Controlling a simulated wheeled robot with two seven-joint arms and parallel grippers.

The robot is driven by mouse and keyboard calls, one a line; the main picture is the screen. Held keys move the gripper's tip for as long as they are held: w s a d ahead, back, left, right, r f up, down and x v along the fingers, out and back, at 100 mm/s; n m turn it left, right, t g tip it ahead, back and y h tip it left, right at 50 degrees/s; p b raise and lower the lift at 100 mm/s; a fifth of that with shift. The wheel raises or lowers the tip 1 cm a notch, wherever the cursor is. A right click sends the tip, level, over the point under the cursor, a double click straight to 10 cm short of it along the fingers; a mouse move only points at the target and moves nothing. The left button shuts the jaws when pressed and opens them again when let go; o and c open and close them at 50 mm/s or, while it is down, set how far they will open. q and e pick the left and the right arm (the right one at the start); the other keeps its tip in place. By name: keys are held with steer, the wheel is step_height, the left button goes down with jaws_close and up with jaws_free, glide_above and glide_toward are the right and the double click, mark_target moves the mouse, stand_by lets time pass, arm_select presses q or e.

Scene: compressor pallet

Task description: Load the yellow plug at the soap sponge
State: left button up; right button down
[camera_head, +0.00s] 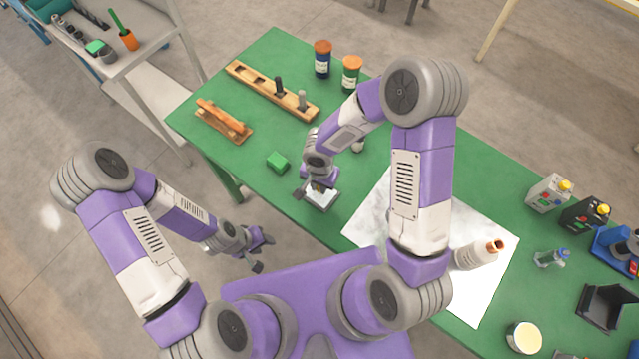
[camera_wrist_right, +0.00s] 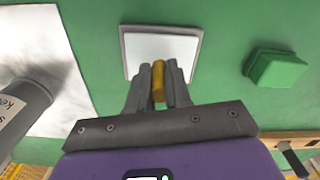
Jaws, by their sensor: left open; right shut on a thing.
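My right gripper (camera_head: 319,188) is shut on the yellow plug (camera_wrist_right: 158,80), which stands out between its fingers in the right wrist view (camera_wrist_right: 158,72). The gripper hangs over a small white pad with a grey rim (camera_head: 323,203), which also shows just beyond the fingertips in the wrist view (camera_wrist_right: 185,50). I cannot tell whether the plug touches the pad. A green block (camera_head: 278,161), perhaps the soap sponge, lies on the green table to the left of the gripper; it also shows in the wrist view (camera_wrist_right: 277,68). My left gripper (camera_head: 262,252) is open and empty, off the table's front edge.
A large white sheet (camera_head: 455,285) covers the middle of the green table (camera_head: 270,55). A wooden rack (camera_head: 248,84), a wooden piece (camera_head: 223,121) and two jars (camera_head: 322,60) (camera_head: 351,75) stand farther back. Control boxes (camera_head: 549,194) and a black bin (camera_head: 605,306) are at right.

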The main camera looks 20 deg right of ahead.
steer(key=shift+f+b, duration=0.5)
steer(key=shift+b, duration=0.15)
stand_by(0.5)
steer(key=shift+s+f+b, duration=0.1)
steer(key=shift+b, duration=0.3)
stand_by(1.9)
steer(key=shift+r+p, duration=2.1)
steer(key=shift+r, duration=1.5)
steer(key=shift+d, duration=0.1)
steer(key=shift+w+d+n, duration=0.2)
steer(key=shift+w+n, duration=0.1)
steer(key=w+d+r+n+b, duration=0.1)
steer(key=w+d+n+b, duration=0.2)
steer(key=d+n, duration=0.3)
steer(key=shift+d+n, duration=0.2)
steer(key=shift+n, duration=0.3)
